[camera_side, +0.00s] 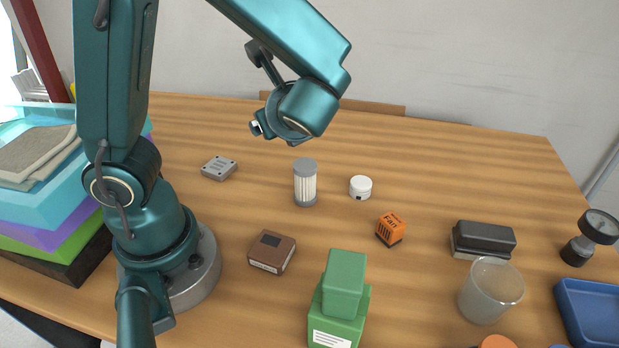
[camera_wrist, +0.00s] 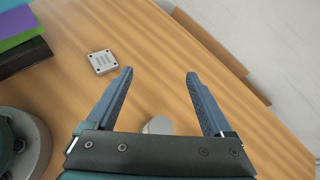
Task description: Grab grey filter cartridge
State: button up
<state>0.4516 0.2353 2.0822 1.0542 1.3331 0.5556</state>
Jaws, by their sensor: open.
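The grey filter cartridge (camera_side: 305,184) stands upright on the wooden table in the side view, with a grey cap and a pale pleated body. In the wrist view a round grey top (camera_wrist: 158,126), likely the cartridge's cap, shows between the finger bases, partly hidden by the gripper body. My gripper's fingers (camera_wrist: 160,75) are spread open with nothing between their tips. In the side view my wrist is above and slightly left of the cartridge, and the fingers are mostly hidden behind it.
A grey flat block (camera_side: 219,168) lies left of the cartridge, a white round cap (camera_side: 360,187) right.

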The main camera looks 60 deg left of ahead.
aim_at(306, 179)
jog(key=w+d+f+m+t, duration=0.1)
jog(key=m, duration=0.1)
jog(key=w+d+f+m+t+y, duration=0.1)
jog(key=w+d+f+m, duration=0.1)
jog(key=shift+d, duration=0.1)
jog(key=shift+s+d+f+m, duration=0.1)
jog(key=shift+d+f+m, duration=0.25)
jog(key=shift+f+m, duration=0.2)
jog(key=shift+f, duration=1.9)
notch_tip(306, 179, down, 3)
jog(key=shift+r, duration=0.1)
jog(key=shift+x, duration=1.5)
grip_shut()
